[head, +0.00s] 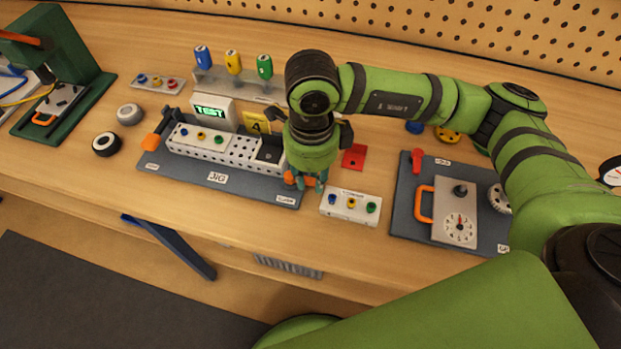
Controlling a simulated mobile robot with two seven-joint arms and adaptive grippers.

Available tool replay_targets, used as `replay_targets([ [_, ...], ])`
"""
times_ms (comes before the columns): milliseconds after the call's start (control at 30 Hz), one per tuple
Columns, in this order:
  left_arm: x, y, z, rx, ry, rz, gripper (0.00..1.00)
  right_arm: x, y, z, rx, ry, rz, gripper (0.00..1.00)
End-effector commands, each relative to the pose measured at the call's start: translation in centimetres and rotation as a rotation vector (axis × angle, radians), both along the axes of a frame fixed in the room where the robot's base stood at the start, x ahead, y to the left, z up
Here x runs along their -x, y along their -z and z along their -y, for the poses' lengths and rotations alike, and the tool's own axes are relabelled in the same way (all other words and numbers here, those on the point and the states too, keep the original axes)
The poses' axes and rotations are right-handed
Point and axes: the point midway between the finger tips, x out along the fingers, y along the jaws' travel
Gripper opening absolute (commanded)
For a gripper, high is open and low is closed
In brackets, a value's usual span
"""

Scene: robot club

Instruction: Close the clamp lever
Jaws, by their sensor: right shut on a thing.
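The dark grey jig board (220,178) lies on the bench with a white perforated block (228,150) on it. At its right end, above a small label that seems to read CLAMP, orange parts of the clamp lever (290,178) show beside and between my fingers. My right gripper (308,184) points down there and is shut on the orange lever. The gripper and wrist hide most of the clamp, so I cannot tell the lever's angle. My left gripper is not in view.
A white panel with coloured knobs (350,206) lies close to the right of my gripper. Further right is a dark board (409,192) with an orange handle and dial. A TEST display (210,111) and a yellow block (255,121) stand behind the jig. The bench front is clear.

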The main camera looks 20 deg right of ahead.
Motion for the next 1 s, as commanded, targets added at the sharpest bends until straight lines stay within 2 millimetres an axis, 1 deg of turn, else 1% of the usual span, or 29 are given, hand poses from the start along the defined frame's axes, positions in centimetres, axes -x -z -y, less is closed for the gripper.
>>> replay_targets([
  [133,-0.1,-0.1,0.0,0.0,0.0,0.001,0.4,0.1,0.0,0.0,0.001,-0.006,-0.002,0.0],
  [167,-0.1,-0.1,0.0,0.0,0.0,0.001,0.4,0.1,0.0,0.0,0.002,-0.006,-0.002,0.33],
  [200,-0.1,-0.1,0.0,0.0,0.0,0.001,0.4,0.1,0.0,0.0,0.002,-0.006,-0.002,0.49],
  [533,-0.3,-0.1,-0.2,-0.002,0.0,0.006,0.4,0.0,0.0,0.0,0.001,-0.003,-0.001,0.49],
  [633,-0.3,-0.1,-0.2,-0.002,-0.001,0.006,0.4,0.0,-0.7,0.0,0.0,-0.002,0.001,0.49],
  [767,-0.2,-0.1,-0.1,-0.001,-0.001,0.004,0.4,-0.1,-2.6,-0.1,-0.001,-0.003,0.004,0.49],
  [1000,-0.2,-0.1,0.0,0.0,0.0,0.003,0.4,-0.1,-7.8,-0.1,0.0,-0.003,0.005,0.49],
])
